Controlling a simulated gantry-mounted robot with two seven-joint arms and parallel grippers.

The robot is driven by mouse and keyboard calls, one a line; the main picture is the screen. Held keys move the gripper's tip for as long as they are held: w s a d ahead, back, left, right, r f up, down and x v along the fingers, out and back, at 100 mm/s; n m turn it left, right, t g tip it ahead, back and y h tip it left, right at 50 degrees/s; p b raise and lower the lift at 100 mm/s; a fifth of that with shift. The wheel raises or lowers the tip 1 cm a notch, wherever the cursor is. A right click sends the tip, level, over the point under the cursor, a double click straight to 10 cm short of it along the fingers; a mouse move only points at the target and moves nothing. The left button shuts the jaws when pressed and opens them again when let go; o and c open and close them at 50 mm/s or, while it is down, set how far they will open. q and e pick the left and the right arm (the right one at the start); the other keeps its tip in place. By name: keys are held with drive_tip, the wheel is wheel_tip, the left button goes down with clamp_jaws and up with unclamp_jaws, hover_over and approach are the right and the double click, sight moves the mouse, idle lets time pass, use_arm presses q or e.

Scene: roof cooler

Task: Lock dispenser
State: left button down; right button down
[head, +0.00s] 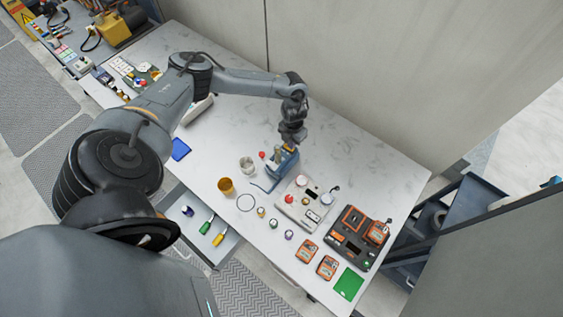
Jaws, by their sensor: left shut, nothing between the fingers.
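A small blue upright device (286,167), which may be the dispenser, stands near the middle of the white table. A small orange-yellow part shows at its top. My left gripper (290,146) comes down over its top with its fingers shut and nothing held. The fingertips are at or very near the device's top; I cannot tell whether they touch. The gripper hides part of the top, and any lock is too small to make out. My right gripper is not in view.
A light panel box (297,211) with a red button stands right beside the blue device. A black box (347,247) with orange units is further right. The table's back right is clear, before a wall.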

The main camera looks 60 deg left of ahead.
use_arm(q)
drive_tip(key=shift+f, duration=0.2)
idle(0.6)
drive_tip(key=shift+f+b, duration=0.75)
drive_tip(key=shift+b, duration=0.05)
drive_tip(key=shift+r, duration=0.15)
drive_tip(key=shift+r+p, duration=1.1)
drive_tip(key=shift+r, duration=0.05)
drive_tip(key=shift+r+p, duration=1.85)
drive_tip(key=shift+r, duration=0.4)
